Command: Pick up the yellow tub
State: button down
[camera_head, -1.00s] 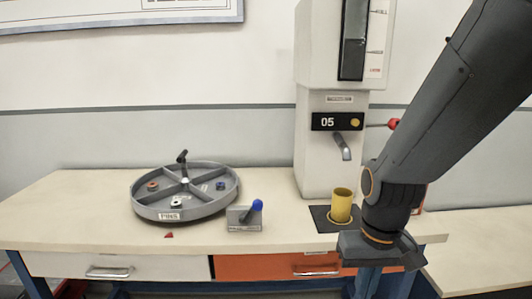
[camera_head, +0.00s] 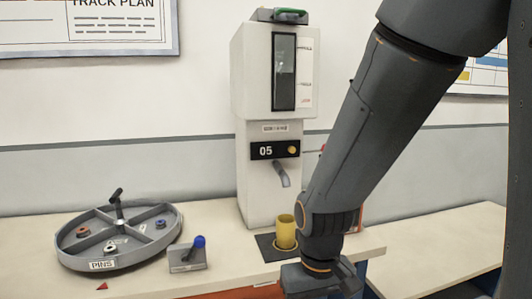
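The yellow tub (camera_head: 285,233) stands upright on a dark mat (camera_head: 266,246) on the table, below the spout of the white dispenser marked 05. It is open at the top. My gripper (camera_head: 318,284) is at the end of the grey arm, in front and a little right of the tub. It looks apart from the tub. Its fingers are not clearly visible, so I cannot see whether they are open or shut.
The white dispenser (camera_head: 262,190) with its spout (camera_head: 282,175) rises behind the tub. A round divided tray (camera_head: 74,259) labelled PINS and a small block with a blue knob (camera_head: 187,256) stand to the left. Bare tabletop (camera_head: 222,238) lies between.

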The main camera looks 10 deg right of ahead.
aim_at(286, 231)
jog(key=z, duration=1.55)
jog(key=k, duration=0.95)
jog(key=u, duration=1.05)
jog(key=i, duration=1)
jog(key=z, duration=0.05)
